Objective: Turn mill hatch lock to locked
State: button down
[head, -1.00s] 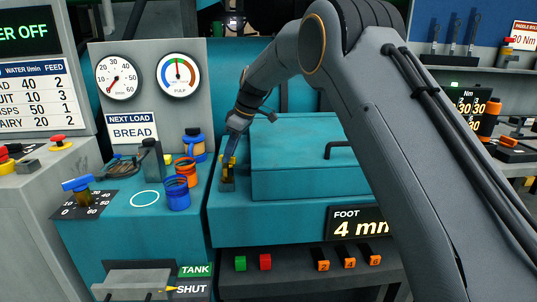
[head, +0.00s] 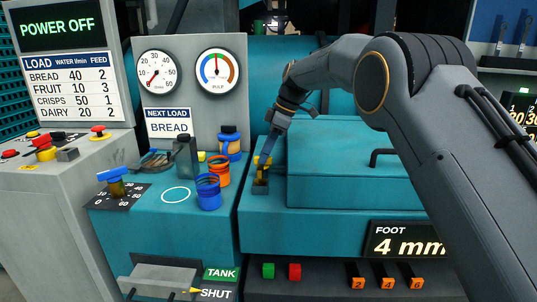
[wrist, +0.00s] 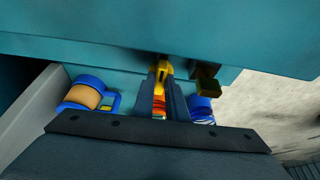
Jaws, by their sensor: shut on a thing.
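The hatch lock is a small yellow handle (head: 262,160) on a dark grey block (head: 260,187) at the left of the teal mill hatch (head: 345,160). In the head view my gripper (head: 265,158) points down at it and partly covers it. In the wrist view the yellow handle (wrist: 162,68) sits between the two dark fingers of my gripper (wrist: 160,84), which are shut on it. Which way the lock is set cannot be read, and any marks near it are hidden.
A blue-handled dial (head: 113,184) is further left. The hatch has a black bar handle (head: 384,156). The display (head: 62,28) reads POWER OFF.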

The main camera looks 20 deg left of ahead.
aim_at(275, 167)
jog(key=shift+w+r, duration=0.1)
jog(key=c, duration=1.8)
grip_release()
jog(key=shift+o, duration=0.2)
jog(key=s+v, duration=0.1)
jog(key=v, duration=0.6)
jog(key=shift+w+d+r+b, duration=0.2)
jog(key=shift+w+r+b, duration=0.15)
jog(key=shift+w, duration=0.1)
